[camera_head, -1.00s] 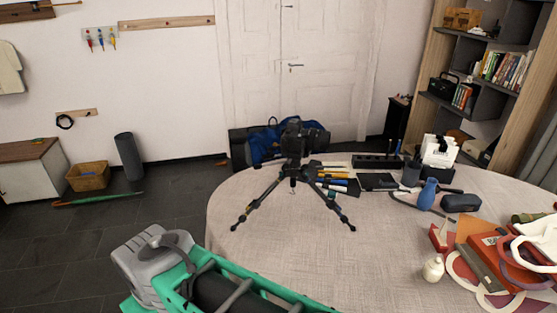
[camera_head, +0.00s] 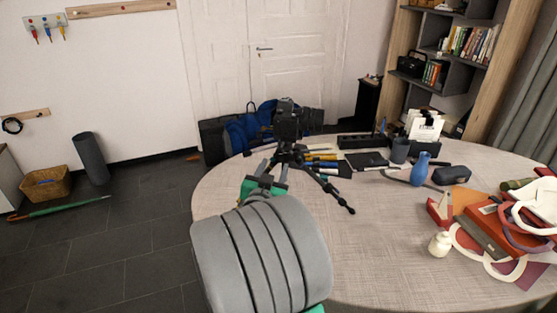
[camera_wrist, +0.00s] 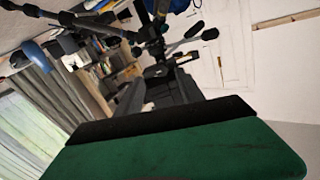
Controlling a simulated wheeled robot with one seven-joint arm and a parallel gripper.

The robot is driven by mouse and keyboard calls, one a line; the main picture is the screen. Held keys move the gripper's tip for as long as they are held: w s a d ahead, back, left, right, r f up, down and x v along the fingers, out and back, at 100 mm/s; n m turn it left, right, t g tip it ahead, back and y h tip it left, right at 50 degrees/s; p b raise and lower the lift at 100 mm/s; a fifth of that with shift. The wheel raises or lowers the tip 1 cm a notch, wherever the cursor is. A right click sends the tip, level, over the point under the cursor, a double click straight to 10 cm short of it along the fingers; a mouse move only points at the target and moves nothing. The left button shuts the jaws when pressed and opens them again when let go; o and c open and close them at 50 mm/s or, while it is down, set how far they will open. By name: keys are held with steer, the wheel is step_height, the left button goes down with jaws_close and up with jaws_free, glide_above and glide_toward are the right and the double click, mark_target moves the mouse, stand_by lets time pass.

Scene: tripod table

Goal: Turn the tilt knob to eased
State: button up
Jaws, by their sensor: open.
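A black camera (camera_head: 287,119) sits on a black tripod (camera_head: 318,178) at the table's left far part. My gripper (camera_head: 266,171) is just in front of the tripod, partly hidden by my grey forearm. In the wrist view my gripper (camera_wrist: 168,68) is open, with the tripod head beyond its fingers. I see no contact, though the gap is unclear.
The round table (camera_head: 370,255) has bare cloth at its front. Pens, a black tray, a blue vase (camera_head: 420,168) and a dark case (camera_head: 451,175) stand right of the tripod. A blue bag (camera_head: 243,131) is behind.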

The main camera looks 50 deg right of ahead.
mark_target(279, 154)
steer(key=p+x, duration=0.1)
steer(key=x, duration=0.3)
steer(key=p+x, duration=0.1)
steer(key=x, duration=0.3)
steer(key=shift+r, duration=0.25)
steer(key=shift+c, duration=0.6)
steer(key=shift+a, duration=0.1)
jaws_close()
